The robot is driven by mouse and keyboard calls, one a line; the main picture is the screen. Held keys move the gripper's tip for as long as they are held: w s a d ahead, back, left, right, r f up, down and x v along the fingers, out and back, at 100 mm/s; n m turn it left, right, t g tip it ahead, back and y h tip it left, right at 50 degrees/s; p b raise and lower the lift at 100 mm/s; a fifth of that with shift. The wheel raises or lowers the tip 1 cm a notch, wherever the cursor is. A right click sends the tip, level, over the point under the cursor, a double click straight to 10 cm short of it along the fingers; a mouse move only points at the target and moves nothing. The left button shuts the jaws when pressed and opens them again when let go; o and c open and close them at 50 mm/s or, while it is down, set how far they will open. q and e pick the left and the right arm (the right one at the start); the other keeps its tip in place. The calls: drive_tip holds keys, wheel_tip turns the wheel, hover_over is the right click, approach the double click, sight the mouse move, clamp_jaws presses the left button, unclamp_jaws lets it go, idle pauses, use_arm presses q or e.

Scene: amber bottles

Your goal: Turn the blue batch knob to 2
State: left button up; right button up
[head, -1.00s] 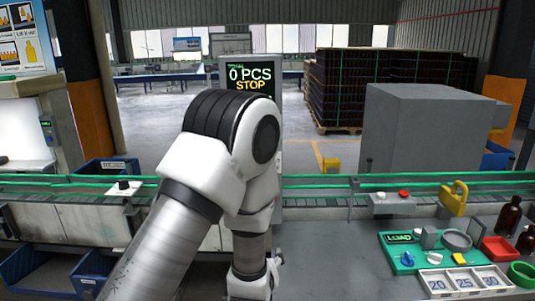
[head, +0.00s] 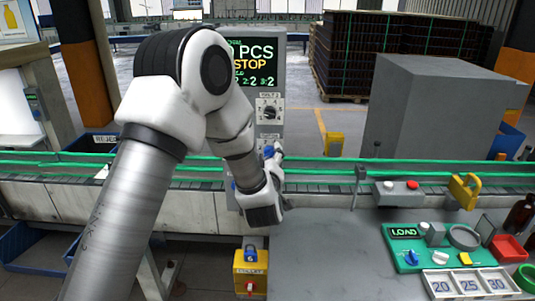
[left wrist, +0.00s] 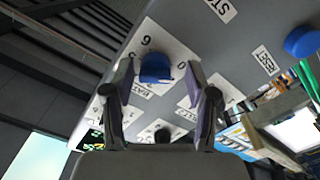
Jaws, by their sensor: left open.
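The blue batch knob (left wrist: 155,68) sits on a pale dial plate with digits such as 6 and 0 in the left wrist view. In the head view a small blue part of it (head: 268,151) shows on the grey control column (head: 292,100). My left gripper (left wrist: 159,82) is open, with one finger on each side of the knob. I cannot tell whether either finger touches it. In the head view my left gripper (head: 274,160) is at the column front, partly hidden by its own wrist. My right gripper is not in view.
A black knob (head: 269,112) is above the blue one on the column, below a display (head: 262,65) reading STOP. Another blue control (left wrist: 301,40) is near a RESET label. The green-railed conveyor (head: 430,170) passes the column. A yellow box (head: 251,272) stands below.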

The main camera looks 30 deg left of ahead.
use_arm(q)
drive_tip(key=shift+s+d+r, duration=0.15)
drive_tip(key=shift+s+d, duration=0.05)
drive_tip(key=c, duration=0.3)
drive_tip(key=shift+s+d+r, duration=0.1)
drive_tip(key=shift+d+r, duration=0.05)
drive_tip(key=shift+d, duration=0.05)
drive_tip(key=c, duration=0.5)
clamp_jaws()
drive_tip(key=shift+m, duration=0.3)
drive_tip(key=m, duration=0.4)
drive_tip(key=shift+b, duration=0.4)
drive_tip(key=m, duration=0.5)
drive_tip(key=shift+d+r, duration=0.1)
drive_tip(key=shift+r, duration=0.05)
